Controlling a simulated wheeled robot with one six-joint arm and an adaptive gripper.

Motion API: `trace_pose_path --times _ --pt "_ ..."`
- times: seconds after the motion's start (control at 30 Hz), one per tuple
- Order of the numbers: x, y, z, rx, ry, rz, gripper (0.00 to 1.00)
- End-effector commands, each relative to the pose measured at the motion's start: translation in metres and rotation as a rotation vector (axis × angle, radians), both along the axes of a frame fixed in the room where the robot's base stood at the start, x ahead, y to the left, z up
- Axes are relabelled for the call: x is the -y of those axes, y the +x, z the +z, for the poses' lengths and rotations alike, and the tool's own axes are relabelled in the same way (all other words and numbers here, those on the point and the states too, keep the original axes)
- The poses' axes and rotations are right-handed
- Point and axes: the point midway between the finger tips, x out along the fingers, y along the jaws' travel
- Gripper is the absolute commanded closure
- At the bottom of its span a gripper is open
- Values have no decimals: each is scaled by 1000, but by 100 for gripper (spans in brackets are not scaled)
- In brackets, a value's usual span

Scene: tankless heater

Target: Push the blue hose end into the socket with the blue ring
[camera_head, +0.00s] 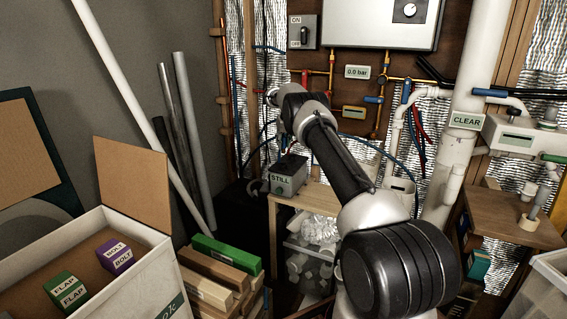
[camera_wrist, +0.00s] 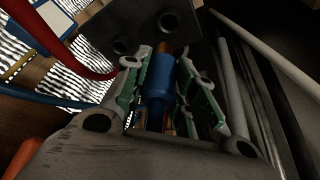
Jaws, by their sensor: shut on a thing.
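In the wrist view my gripper (camera_wrist: 165,62) is shut on a blue cylindrical piece, the blue hose end (camera_wrist: 158,82), between its two green-padded fingers. A copper-coloured stub shows just beyond it. A dark plate (camera_wrist: 138,25) with round holes lies past the fingertips; I cannot tell whether the hose end touches it. I cannot make out a socket with a blue ring in either view.
A thin blue hose (camera_head: 405,165) arcs right of my arm. A grey box marked STILL (camera_head: 288,178) stands on a wooden stand left of my arm. A red hose (camera_wrist: 75,55) and another blue hose (camera_wrist: 40,97) run close left of the fingers. Grey pipes (camera_wrist: 240,90) stand right.

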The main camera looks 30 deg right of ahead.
Motion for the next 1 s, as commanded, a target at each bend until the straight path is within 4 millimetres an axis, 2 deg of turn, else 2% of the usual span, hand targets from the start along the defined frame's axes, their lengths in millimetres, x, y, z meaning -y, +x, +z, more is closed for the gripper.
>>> trace_pose_path --times 0.1,0.27,0.43,0.87,0.9,1.0 --pt "0 0 -22 -2 0 0 100" --pt "0 0 -40 -1 0 0 100" --pt "0 -1 -68 -2 0 0 100" --pt "0 0 -78 0 0 0 100" --pt "0 0 -79 0 0 0 71" --pt "0 0 -78 0 0 0 53"
